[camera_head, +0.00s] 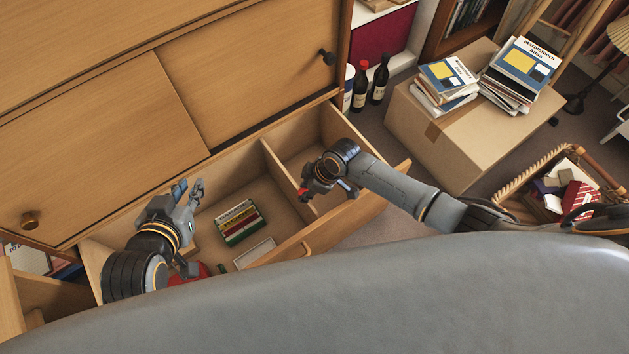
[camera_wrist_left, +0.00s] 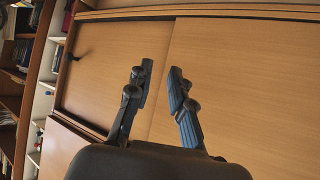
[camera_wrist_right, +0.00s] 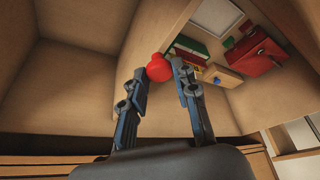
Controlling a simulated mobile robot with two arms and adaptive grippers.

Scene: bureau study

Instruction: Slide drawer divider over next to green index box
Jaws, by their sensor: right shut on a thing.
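The wooden drawer divider (camera_head: 280,168) stands across the open drawer, and it also shows in the right wrist view (camera_wrist_right: 160,30). My right gripper (camera_head: 306,191) is at the divider's near end, its fingers shut on the red knob (camera_wrist_right: 159,68). The green index box (camera_head: 238,221), with white, red and yellow bands, lies in the compartment left of the divider. Bare drawer floor separates the two. My left gripper (camera_head: 188,191) is open and empty above the left part of the drawer; its fingers stand apart in the left wrist view (camera_wrist_left: 160,85).
A white tray or card (camera_head: 255,252) lies near the drawer front. A red object (camera_head: 190,273) is partly hidden by my left arm. The compartment right of the divider looks empty. Dark bottles (camera_head: 379,80) and a cardboard box (camera_head: 450,140) stand on the floor to the right.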

